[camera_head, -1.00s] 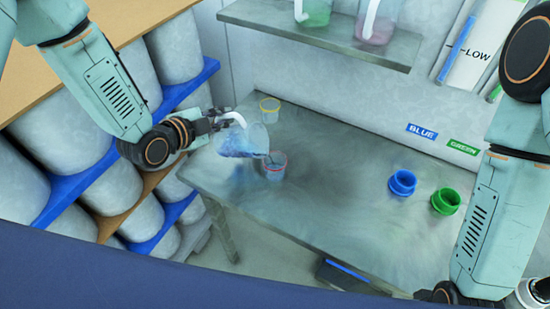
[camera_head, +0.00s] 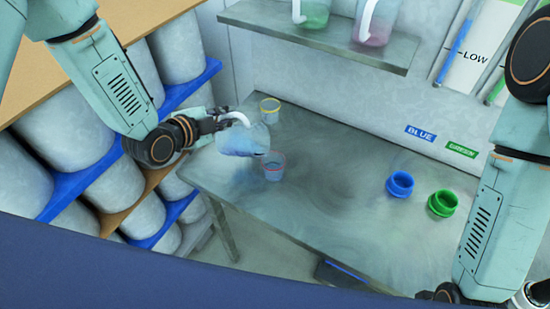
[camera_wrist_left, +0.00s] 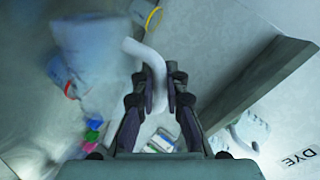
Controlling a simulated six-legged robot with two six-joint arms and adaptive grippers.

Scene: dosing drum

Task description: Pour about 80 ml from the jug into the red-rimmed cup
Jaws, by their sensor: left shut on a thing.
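My left gripper (camera_head: 222,119) is shut on the white handle of the clear jug (camera_head: 240,141), which holds bluish liquid. The jug is tilted, its lip close above the red-rimmed cup (camera_head: 274,168) on the metal table. The cup is upright and has bluish liquid in it. I cannot make out a stream between them now. In the left wrist view the handle (camera_wrist_left: 152,72) lies between the fingers (camera_wrist_left: 158,88). The jug (camera_wrist_left: 88,50) is blurred there and partly covers the red-rimmed cup (camera_wrist_left: 60,75).
A yellow-rimmed cup (camera_head: 270,110) stands behind the jug. A blue container (camera_head: 400,184) and a green container (camera_head: 443,203) stand at the table's right. A shelf (camera_head: 320,38) with jugs of green (camera_head: 312,12) and pink liquid (camera_head: 375,22) is above. The table's middle is clear.

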